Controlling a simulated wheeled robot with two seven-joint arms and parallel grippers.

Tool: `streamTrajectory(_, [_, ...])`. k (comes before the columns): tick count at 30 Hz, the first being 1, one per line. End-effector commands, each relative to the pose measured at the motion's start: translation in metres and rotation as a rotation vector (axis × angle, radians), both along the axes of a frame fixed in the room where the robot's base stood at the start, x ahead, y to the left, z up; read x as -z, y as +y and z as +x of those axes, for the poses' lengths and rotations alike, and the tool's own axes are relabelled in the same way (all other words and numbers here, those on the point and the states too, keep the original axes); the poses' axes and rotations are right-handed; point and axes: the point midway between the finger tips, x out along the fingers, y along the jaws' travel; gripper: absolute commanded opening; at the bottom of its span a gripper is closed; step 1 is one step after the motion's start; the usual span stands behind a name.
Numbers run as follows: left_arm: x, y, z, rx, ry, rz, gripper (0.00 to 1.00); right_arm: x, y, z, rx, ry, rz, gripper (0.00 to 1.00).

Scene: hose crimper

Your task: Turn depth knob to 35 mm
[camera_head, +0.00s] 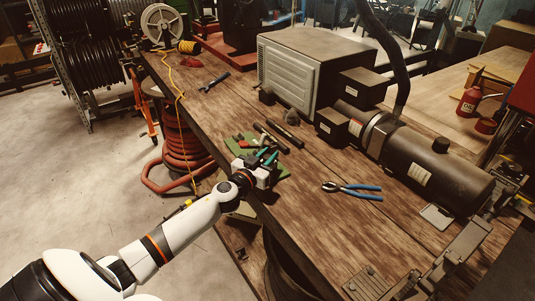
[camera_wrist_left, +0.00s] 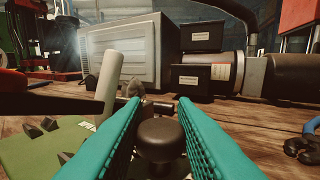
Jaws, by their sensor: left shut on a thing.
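My left gripper (camera_head: 267,157) reaches over the near edge of the wooden bench, above a green mat. In the left wrist view its two teal fingers (camera_wrist_left: 158,112) stand on either side of a dark round knob (camera_wrist_left: 162,138). The gripper is shut on this knob, whose rounded top faces the camera. No scale or number shows on the knob, so its setting cannot be read. In the head view the gripper hides the knob. My right gripper is not in view.
The green mat (camera_wrist_left: 35,157) carries small dark pieces. Blue-handled pliers (camera_head: 352,189) lie to the right, and dark rods (camera_head: 278,136) lie behind the gripper. A ribbed metal box (camera_head: 290,75) and a large dark cylinder (camera_head: 435,165) stand farther back.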

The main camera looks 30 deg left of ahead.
Motion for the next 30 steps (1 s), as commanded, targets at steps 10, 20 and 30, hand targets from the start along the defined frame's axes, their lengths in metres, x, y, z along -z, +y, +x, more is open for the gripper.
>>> streamTrajectory(10, [0.007, -0.002, 0.000, -0.315, -0.001, -0.015, 0.02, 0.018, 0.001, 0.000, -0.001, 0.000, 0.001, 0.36])
streamTrajectory(20, [0.010, -0.002, 0.001, -0.592, -0.002, -0.012, 0.02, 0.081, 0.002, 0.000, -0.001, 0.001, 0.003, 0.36])
streamTrajectory(30, [0.005, -0.001, 0.000, -0.761, 0.000, -0.004, 0.02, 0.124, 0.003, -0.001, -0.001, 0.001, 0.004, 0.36])
